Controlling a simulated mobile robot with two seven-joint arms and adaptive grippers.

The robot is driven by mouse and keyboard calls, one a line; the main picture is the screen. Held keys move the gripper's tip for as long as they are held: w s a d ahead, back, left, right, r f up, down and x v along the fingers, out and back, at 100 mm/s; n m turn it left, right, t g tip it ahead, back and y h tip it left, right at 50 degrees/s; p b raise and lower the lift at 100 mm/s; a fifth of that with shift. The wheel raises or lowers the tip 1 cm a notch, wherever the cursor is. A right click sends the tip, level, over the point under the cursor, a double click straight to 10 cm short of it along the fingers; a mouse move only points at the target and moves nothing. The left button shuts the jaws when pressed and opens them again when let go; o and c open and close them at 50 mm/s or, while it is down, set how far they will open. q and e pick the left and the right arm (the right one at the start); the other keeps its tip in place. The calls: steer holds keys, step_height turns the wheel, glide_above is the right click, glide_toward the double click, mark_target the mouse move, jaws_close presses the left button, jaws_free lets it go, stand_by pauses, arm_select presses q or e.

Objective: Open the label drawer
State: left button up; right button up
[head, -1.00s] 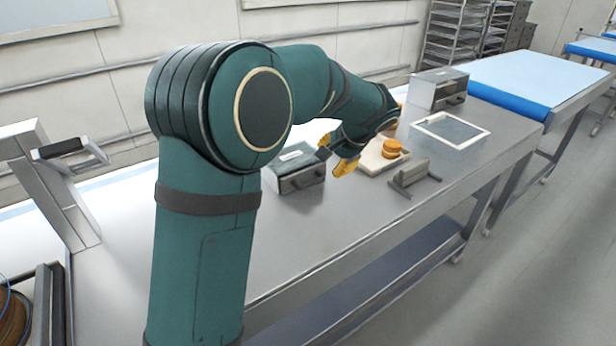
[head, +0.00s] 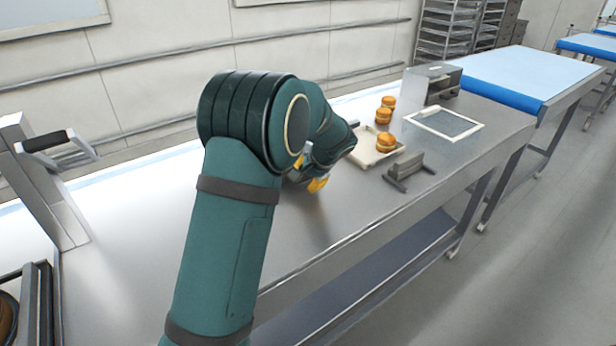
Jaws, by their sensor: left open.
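My left gripper (head: 311,173) is open, its yellow fingertips low over the near worktop (head: 330,235). The small grey drawer box with a dark handle and a white patch on top, seen in the earlier frame at this spot, is now hidden behind my left arm and gripper. I cannot tell whether the fingers touch its handle or whether the drawer is shut. Another grey metal box (head: 421,86) with a dark front stands farther back on the worktop. My right gripper is not in view.
A pale tray (head: 364,157) with a filled round (head: 385,143) lies right of the gripper, with more rounds (head: 383,116) behind. A grey stand (head: 408,171) and a framed screen (head: 478,129) are farther right. A press-like device with a black handle (head: 45,140) stands left. The front worktop is clear.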

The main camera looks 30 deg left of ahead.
arm_select(q)
jaws_close()
steer(key=shift+s+d, duration=0.1)
stand_by(0.4)
steer(key=shift+s+d+f, duration=0.2)
steer(key=shift+d, duration=0.3)
steer(key=s+d+b, duration=0.1)
steer(key=s+d, duration=0.1)
steer(key=d, duration=0.2)
steer(key=s+d+b, duration=0.1)
steer(key=s+d, duration=0.1)
steer(key=d, duration=0.3)
steer(key=s+d+b, duration=0.1)
steer(key=s+d, duration=0.1)
steer(key=d, duration=0.2)
steer(key=shift+d, duration=0.4)
steer(key=c, duration=0.8)
jaws_free()
